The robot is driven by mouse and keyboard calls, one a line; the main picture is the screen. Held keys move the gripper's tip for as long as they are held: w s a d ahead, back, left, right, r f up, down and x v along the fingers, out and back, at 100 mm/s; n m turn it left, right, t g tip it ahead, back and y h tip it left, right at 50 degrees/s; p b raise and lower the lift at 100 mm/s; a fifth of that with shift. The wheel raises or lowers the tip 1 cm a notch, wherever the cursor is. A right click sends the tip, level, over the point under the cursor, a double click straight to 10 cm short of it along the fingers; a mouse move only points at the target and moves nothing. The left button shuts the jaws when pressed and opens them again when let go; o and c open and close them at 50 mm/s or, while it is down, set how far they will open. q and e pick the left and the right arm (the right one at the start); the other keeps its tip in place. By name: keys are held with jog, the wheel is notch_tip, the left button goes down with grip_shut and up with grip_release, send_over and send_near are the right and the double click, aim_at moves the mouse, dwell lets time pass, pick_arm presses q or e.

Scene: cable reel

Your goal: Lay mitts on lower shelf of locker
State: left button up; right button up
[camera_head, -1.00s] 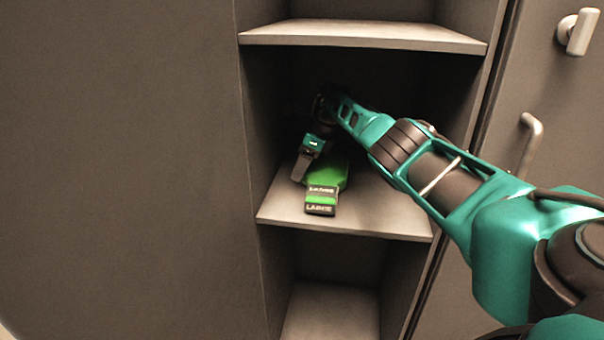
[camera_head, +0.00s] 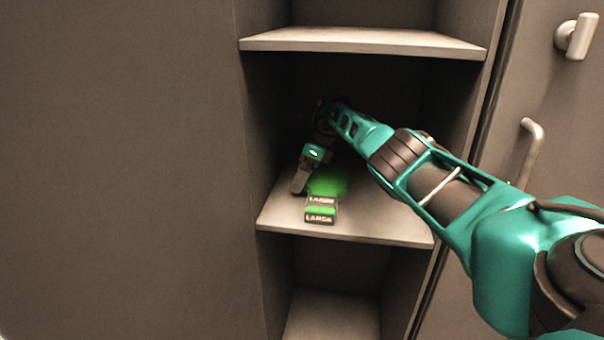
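The green mitts (camera_head: 328,182), with dark cuffs lettered "LARGE" facing me, are at the middle shelf board (camera_head: 380,217) of the open locker. They appear to lie on or just above it, cuffs near its front edge; I cannot tell whether they touch. My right gripper (camera_head: 299,184) reaches into this compartment from the right, pointing down at the left side of the mitts. One grey finger shows beside them; the other is hidden, so its grip cannot be told. My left gripper is not in view.
An upper shelf board (camera_head: 365,39) spans the locker above my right arm. A lower compartment floor (camera_head: 332,316) looks empty. A closed door with handles (camera_head: 530,150) stands at the right, close behind my arm. The shelf's right part is bare.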

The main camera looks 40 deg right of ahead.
aim_at(313, 178)
jog(key=p+v, duration=0.1)
jog(key=v, duration=0.5)
jog(key=shift+d+r+p, duration=0.1)
jog(key=shift+r+p, duration=0.15)
jog(key=shift+p, duration=0.05)
jog(key=shift+s+d+r, duration=0.1)
jog(key=shift+s+r, duration=0.1)
jog(key=shift+r, duration=0.35)
jog(key=shift+f, duration=0.1)
